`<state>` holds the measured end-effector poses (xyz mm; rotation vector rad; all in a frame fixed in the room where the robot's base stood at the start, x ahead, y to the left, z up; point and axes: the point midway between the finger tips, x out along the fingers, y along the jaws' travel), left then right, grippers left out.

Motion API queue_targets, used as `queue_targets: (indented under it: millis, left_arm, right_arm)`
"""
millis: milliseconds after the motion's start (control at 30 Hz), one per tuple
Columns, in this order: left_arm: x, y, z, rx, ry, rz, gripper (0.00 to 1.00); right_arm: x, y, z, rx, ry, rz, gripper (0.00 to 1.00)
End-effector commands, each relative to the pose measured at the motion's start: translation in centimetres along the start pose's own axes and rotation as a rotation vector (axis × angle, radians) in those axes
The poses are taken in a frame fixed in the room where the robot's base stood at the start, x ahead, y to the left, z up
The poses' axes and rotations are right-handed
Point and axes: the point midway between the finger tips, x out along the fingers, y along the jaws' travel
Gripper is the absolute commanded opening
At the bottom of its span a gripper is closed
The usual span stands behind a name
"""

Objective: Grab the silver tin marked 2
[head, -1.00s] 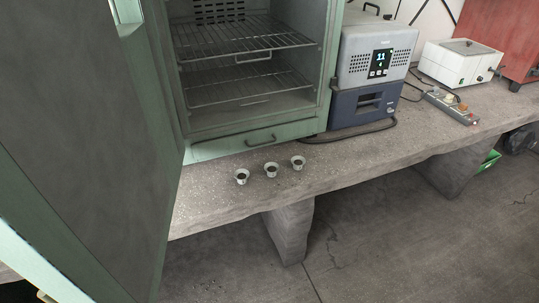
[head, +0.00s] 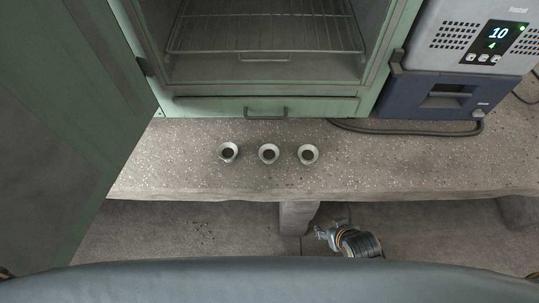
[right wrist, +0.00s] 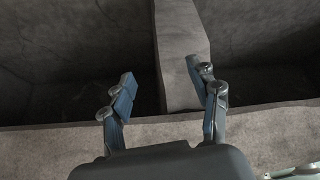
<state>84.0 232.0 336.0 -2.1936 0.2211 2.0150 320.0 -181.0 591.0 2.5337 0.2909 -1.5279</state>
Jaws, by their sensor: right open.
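Three small silver tins stand in a row on the concrete bench in the head view: a left one (head: 228,152), a middle one (head: 269,154) and a right one (head: 308,155). Each is round with a flared rim and a dark inside. No number is readable on any of them. My right gripper (head: 322,233) is below the bench's front edge, apart from the tins and lower in the picture. In the right wrist view its two fingers (right wrist: 160,76) are spread with nothing between them. My left gripper is not in view.
The green cabinet (head: 210,104) with wire shelves stands open behind the tins, its door (head: 75,110) swung out at left. A grey-blue device (head: 440,95) and its black cable (head: 400,130) are at right. The bench edge (head: 400,193) lies between gripper and tins; a support stands below.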

Motion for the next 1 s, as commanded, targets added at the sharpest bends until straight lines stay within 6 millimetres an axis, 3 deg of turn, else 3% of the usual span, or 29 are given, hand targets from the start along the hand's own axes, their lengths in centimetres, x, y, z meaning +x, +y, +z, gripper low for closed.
queue_targets:
  millis: [100, 333, 600, 867, 1000]
  left_arm:
    - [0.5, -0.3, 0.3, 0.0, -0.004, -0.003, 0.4]
    - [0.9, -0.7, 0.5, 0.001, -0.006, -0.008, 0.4]
    - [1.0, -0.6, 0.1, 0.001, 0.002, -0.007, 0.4]
    - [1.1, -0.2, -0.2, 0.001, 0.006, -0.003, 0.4]
    - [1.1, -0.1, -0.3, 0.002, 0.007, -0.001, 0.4]
  right_arm:
    - [-3.5, -0.2, -3.1, -0.005, 0.054, -0.002, 0.61]
    - [-9.4, -1.1, -8.0, -0.027, 0.188, -0.019, 0.61]
    - [-10.8, -4.8, -12.2, -0.096, 0.464, -0.106, 0.61]
    - [-13.0, -8.3, -14.2, -0.14, 0.671, -0.208, 0.61]
    - [-12.6, -9.0, -15.2, -0.142, 0.703, -0.224, 0.61]
